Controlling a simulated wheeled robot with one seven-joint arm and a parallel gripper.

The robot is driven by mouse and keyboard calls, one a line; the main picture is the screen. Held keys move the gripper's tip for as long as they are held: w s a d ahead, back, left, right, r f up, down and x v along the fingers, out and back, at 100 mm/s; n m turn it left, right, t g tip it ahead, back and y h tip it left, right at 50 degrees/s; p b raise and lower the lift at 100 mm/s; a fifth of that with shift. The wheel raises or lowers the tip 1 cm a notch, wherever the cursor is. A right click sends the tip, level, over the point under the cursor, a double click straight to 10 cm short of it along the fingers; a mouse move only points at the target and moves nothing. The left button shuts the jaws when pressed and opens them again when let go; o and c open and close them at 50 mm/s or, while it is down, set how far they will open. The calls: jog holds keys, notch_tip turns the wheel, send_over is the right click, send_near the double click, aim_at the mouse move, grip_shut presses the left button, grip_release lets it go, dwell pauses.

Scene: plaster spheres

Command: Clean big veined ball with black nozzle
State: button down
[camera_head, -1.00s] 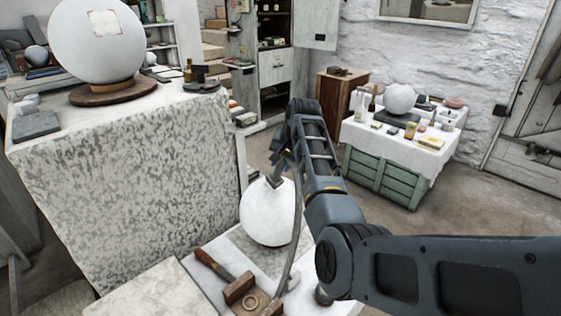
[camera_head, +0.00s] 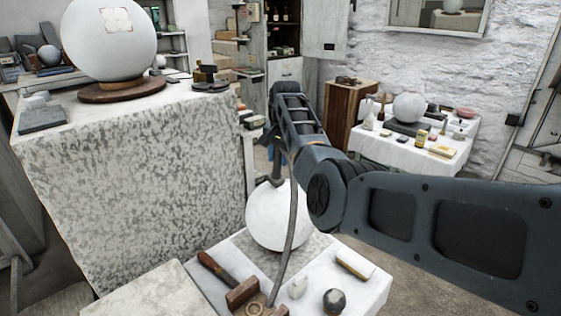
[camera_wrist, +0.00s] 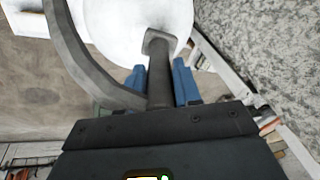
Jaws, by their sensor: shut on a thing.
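My gripper (camera_wrist: 160,82) is shut on the black nozzle (camera_wrist: 160,72), which stands between its two blue fingers in the wrist view. The nozzle's flared end lies over a white ball (camera_wrist: 112,25); I cannot tell whether it touches. In the head view this ball (camera_head: 272,220) sits low in the middle, below my gripper and partly hidden by the hose and arm. A grey hose (camera_head: 291,235) hangs from the nozzle down past the ball. A larger white ball (camera_head: 85,45) with a square patch rests on a round wooden stand. I cannot make out veins on either ball.
A tall speckled block (camera_head: 130,180) stands left of the near ball. A wooden-handled tool (camera_head: 213,266), a wooden holder (camera_head: 245,295) and a small dark ball (camera_head: 334,301) lie in front. A third white ball (camera_head: 408,107) stands on the cloth-covered crate at right.

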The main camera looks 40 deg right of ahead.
jog(key=shift+f, duration=0.25)
dwell(0.5)
jog(key=shift+s+r+p, duration=0.15)
jog(key=shift+p, duration=0.15)
jog(key=shift+s, duration=0.1)
jog(key=shift+s+p, duration=0.15)
jog(key=shift+p, duration=0.35)
jog(key=shift+s+r+p, duration=0.1)
jog(key=shift+s+p, duration=0.05)
jog(key=shift+p, duration=0.2)
jog(key=shift+s, duration=0.15)
jog(key=shift+s+p, duration=0.1)
jog(key=shift+p, duration=0.2)
jog(key=shift+f, duration=0.35)
jog(key=shift+b, duration=0.3)
